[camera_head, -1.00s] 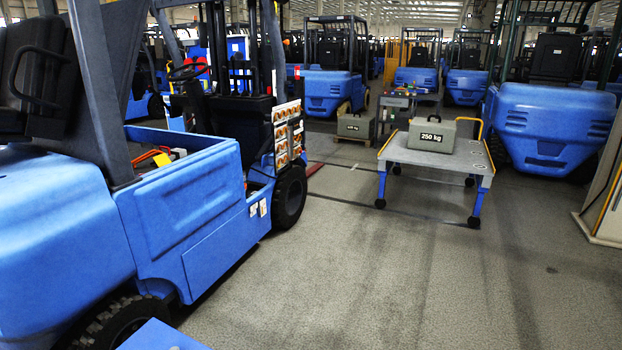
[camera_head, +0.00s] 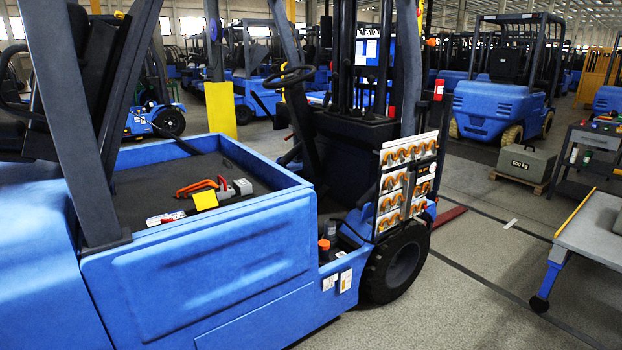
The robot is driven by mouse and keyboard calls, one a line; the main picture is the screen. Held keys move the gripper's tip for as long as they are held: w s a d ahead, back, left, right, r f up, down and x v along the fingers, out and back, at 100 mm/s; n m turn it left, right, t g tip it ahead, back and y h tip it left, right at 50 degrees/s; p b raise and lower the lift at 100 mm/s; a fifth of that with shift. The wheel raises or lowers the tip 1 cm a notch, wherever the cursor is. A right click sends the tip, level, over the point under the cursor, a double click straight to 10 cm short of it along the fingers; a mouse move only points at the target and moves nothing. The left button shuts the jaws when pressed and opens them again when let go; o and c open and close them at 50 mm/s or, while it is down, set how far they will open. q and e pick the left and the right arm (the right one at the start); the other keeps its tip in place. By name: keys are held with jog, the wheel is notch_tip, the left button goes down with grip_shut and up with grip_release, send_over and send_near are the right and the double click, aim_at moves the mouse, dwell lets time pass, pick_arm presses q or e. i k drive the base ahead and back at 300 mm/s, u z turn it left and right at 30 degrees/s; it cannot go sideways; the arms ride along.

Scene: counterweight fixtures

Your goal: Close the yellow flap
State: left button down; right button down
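A small yellow flap (camera_head: 205,200) shows in the open tray-like compartment (camera_head: 300,197) on the side of the blue forklift (camera_head: 215,265). It sits beside an orange-red handle (camera_head: 196,187) and a grey-white connector block (camera_head: 242,187). The flap looks raised or tilted, but it is too small to tell its exact angle. Neither of my grippers shows in the head view.
The forklift's blue side wall stands close in front, with its front wheel (camera_head: 398,263) to the right. A rack of orange parts (camera_head: 390,203) hangs by the mast. A grey cart (camera_head: 590,233) and a 500 kg weight (camera_head: 524,165) stand right. The floor between is clear.

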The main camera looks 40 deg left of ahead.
aim_at(203, 200)
jog(key=i, duration=1.15)
jog(key=u, duration=1.65)
jog(key=i, duration=1.05)
jog(key=u, duration=1.55)
